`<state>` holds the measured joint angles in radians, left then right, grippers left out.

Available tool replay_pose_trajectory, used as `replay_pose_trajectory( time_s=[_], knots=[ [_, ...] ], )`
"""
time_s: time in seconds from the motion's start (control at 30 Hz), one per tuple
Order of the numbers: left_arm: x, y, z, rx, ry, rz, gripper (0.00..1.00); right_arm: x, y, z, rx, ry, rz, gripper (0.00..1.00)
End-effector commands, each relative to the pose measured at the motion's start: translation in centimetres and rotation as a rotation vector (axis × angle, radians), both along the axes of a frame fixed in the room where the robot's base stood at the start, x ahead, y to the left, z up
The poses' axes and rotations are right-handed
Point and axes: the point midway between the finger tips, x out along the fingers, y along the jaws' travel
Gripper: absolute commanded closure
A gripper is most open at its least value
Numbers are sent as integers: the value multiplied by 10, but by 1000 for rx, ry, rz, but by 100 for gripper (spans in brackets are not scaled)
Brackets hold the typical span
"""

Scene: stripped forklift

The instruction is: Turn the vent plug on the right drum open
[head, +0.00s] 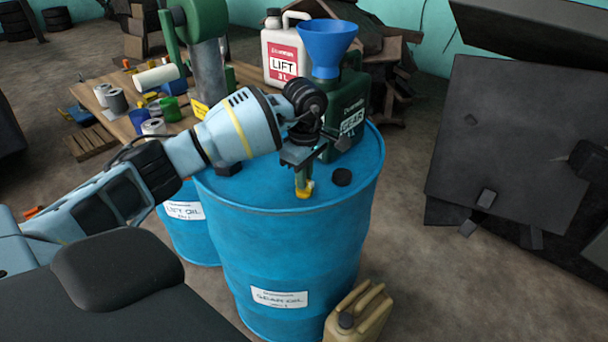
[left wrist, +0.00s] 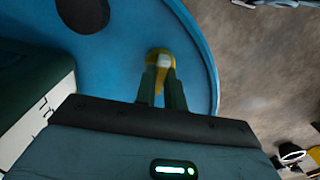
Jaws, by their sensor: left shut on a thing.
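The right drum (head: 290,250) is blue, stands upright and is labelled gear oil. Its top also shows in the left wrist view (left wrist: 200,50). My left gripper (head: 303,184) points down at the drum top near its front edge. Its fingers (left wrist: 161,88) are shut on a small yellow vent plug (head: 304,190), which also shows between the fingertips in the left wrist view (left wrist: 160,57). The fingers hide part of the plug, and I cannot tell how far it is turned. My right gripper is not in view.
A dark green gear-oil can (head: 347,125) with a blue funnel (head: 327,45) stands on the drum top close behind my gripper. A black cap (head: 342,177) lies right of the plug. A tan jerrycan (head: 358,315) stands on the floor in front. Another blue drum (head: 187,235) is at left.

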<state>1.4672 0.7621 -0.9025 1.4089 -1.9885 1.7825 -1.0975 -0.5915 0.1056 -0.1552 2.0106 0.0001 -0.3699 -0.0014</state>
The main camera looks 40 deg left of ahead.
Motion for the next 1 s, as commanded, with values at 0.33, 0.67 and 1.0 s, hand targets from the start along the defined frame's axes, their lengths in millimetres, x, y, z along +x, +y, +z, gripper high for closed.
replay_pose_trajectory(
  time_s=[0.33,0.67,1.0],
  knots=[
    [0,0,4,0,-2,271,100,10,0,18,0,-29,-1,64],
    [0,0,4,-1,-2,586,100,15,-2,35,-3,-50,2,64],
    [0,0,4,-3,-3,909,100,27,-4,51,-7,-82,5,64]
  ],
)
